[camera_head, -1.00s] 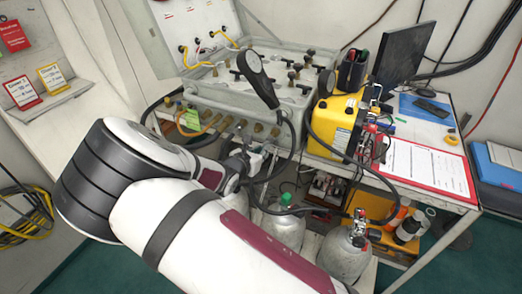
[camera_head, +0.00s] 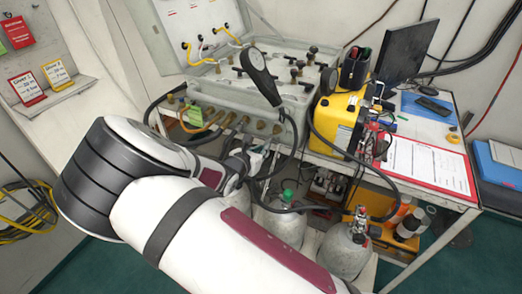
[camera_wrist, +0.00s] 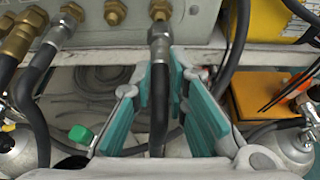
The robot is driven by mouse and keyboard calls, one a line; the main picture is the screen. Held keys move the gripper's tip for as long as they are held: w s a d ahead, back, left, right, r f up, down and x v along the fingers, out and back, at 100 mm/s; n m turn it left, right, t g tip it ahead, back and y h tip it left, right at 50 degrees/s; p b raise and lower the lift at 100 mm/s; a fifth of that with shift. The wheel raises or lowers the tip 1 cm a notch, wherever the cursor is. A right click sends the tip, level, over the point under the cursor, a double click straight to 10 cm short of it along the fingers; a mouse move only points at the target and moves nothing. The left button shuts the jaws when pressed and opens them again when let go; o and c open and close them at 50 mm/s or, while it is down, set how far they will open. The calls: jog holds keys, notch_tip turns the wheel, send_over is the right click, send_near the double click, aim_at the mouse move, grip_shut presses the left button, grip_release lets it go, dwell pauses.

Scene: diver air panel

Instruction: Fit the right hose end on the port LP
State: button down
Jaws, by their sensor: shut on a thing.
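My gripper (camera_wrist: 163,100) is shut on a black hose (camera_wrist: 158,118), whose end has a grey metal collar (camera_wrist: 159,35). The hose end points up at the front of the air panel (camera_head: 225,95), close below a brass fitting (camera_wrist: 160,9). I cannot tell whether the two are joined or only lined up. In the head view my gripper (camera_head: 248,162) is partly hidden by my arm, just below the panel's lower right front. Several brass ports run along that front. No LP label can be read.
Other hoses (camera_wrist: 33,75) join brass fittings to the left. Below stand grey cylinders (camera_head: 345,252), one with a green cap (camera_head: 288,196). To the right are a yellow case (camera_head: 336,122) and a clipboard (camera_head: 427,168) on the table.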

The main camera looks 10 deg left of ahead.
jog(key=s, duration=0.1)
jog(key=s+a+p, duration=0.1)
jog(key=s, duration=0.1)
jog(key=s+p, duration=0.1)
jog(key=shift+s+a, duration=0.35)
jog(key=shift+r, duration=0.1)
dwell(0.3)
